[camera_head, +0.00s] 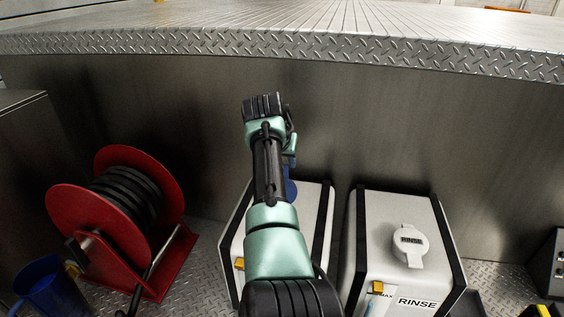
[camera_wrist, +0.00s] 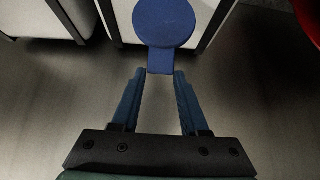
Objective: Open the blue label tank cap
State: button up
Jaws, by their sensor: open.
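The blue cap (camera_wrist: 165,22) is round with a flat tab (camera_wrist: 160,62) that points toward my gripper in the wrist view. In the head view only a sliver of the blue cap (camera_head: 290,188) shows beside my arm. It sits on the left white tank (camera_head: 312,212), which has black straps. My gripper (camera_wrist: 160,76) is open, its two fingers on either side of the tab's end. Nothing is clamped between them, and I cannot tell whether a finger touches the tab. My arm hides most of the cap and the tank's middle in the head view.
A white tank with a RINSE label and a white cap (camera_head: 408,243) stands to the right. A red hose reel (camera_head: 118,215) and a blue bucket (camera_head: 52,287) are on the left. A metal wall (camera_head: 370,130) rises behind the tanks, under a tread-plate ledge (camera_head: 300,47).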

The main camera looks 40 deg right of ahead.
jog(key=o, duration=0.4)
jog(key=shift+c, duration=0.2)
jog(key=shift+s, duration=0.1)
jog(key=shift+f, duration=0.1)
jog(key=shift+a, duration=0.1)
jog(key=b+v, duration=0.5)
jog(key=v, duration=0.8)
jog(key=shift+b, duration=0.35)
